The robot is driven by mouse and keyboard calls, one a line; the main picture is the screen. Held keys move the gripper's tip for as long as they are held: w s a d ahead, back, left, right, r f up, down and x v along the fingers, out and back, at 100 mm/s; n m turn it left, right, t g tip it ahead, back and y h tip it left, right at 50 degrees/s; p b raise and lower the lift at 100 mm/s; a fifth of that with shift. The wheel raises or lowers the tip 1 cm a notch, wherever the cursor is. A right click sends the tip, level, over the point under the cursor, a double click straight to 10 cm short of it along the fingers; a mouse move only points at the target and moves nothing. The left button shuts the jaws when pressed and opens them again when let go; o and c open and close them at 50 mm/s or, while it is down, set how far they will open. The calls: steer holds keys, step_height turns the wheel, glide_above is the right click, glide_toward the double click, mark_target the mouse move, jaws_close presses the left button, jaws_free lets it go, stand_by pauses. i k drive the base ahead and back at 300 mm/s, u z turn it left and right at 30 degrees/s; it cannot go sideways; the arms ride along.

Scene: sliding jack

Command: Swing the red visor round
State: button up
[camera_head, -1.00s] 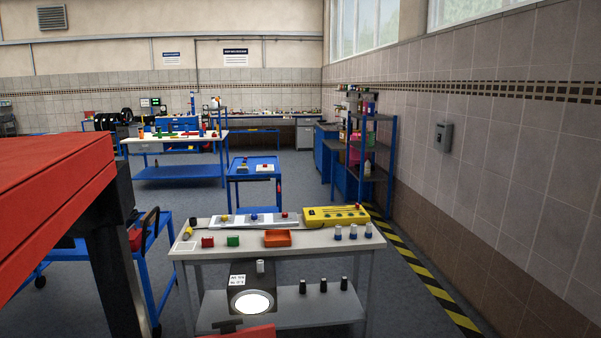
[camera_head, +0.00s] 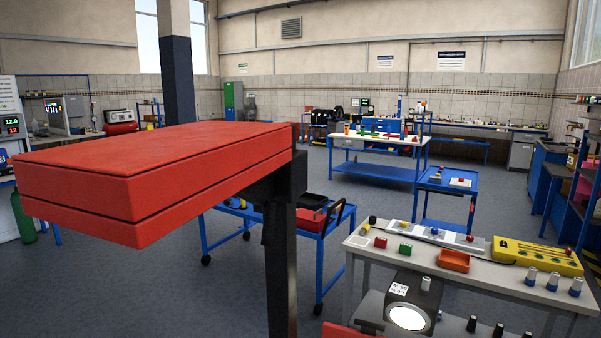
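A large red slab with padded-looking sides (camera_head: 150,170), which I take to be the red visor, fills the left middle of the head view. It lies level, its long part reaching left from a black upright post (camera_head: 280,250) at its right end. A dark bracket joins the slab to the post. The underside and far side of the slab are hidden. My gripper does not show in the head view, so I cannot tell its state or its distance from the slab.
A work table (camera_head: 465,285) with small coloured blocks and a yellow device (camera_head: 535,257) stands at right. A blue trolley (camera_head: 325,230) stands behind the post. A small red piece (camera_head: 345,331) shows at the bottom edge.

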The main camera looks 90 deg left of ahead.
mark_target(133, 190)
steer(key=u, duration=3.9)
steer(key=k, duration=1.3)
steer(key=z, duration=0.15)
steer(key=i, duration=0.6)
steer(key=z, duration=0.8)
steer(key=i, duration=1)
steer(key=u, duration=0.4)
